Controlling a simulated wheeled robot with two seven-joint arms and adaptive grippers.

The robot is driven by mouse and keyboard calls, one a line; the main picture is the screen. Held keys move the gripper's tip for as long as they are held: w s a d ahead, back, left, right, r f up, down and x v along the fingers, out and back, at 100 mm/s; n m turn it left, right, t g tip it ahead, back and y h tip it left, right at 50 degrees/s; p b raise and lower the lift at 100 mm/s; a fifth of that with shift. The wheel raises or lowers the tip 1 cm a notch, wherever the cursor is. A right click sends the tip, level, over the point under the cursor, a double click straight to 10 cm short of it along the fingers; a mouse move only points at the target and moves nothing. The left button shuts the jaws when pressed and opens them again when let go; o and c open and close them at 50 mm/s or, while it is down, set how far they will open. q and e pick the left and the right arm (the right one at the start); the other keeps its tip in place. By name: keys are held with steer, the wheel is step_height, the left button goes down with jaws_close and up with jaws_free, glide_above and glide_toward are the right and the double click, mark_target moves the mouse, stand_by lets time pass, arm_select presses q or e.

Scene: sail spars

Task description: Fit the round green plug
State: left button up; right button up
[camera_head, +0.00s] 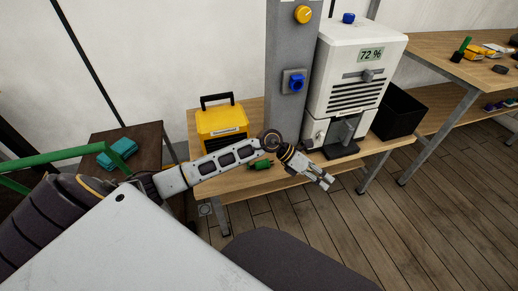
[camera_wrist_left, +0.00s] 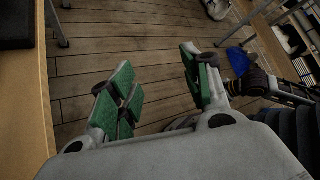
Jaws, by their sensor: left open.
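A small green plug (camera_head: 262,164) with a dark end lies on the wooden table, just behind my left forearm in the head view. A blue socket (camera_head: 293,82) sits on a grey plate on the grey column; it is unclear whether it matches the plug. My left gripper (camera_head: 325,181) is open and empty, to the right of the plug, around the table's front edge. In the left wrist view its green-padded fingers (camera_wrist_left: 158,86) are wide apart, with only plank floor between them. The plug is not visible in the wrist view.
A yellow box (camera_head: 222,121) with a black handle stands behind my left arm. A white machine (camera_head: 365,60) reading 72 % and a black bin (camera_head: 399,113) stand right of the column. A teal object (camera_head: 118,152) lies on a dark side table. Floor in front is clear.

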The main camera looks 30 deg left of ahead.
arm_select(q)
steer(key=w+a+f+m+g+y+p, duration=0.1)
steer(key=a+f+y, duration=0.15)
steer(key=a, duration=0.35)
steer(key=a+f+m+g+y, duration=0.1)
steer(key=a+y, duration=0.3)
steer(key=a, duration=0.3)
steer(key=r+g+y, duration=0.1)
steer(key=r+y, duration=0.1)
steer(key=y, duration=0.3)
glide_above(259, 163)
steer(key=shift+a+f+h+p, duration=0.1)
steer(key=shift+f+h+p, duration=0.15)
steer(key=shift+p, duration=0.15)
arm_select(e)
steer(key=f, duration=0.1)
steer(key=s+f, duration=0.1)
steer(key=d+f, duration=0.1)
steer(key=shift+s+d+f, duration=0.1)
steer(key=shift+s+f, duration=0.05)
steer(key=shift+s, duration=0.1)
arm_select(q)
steer(key=shift+f, duration=0.15)
arm_select(e)
steer(key=shift+r, duration=0.2)
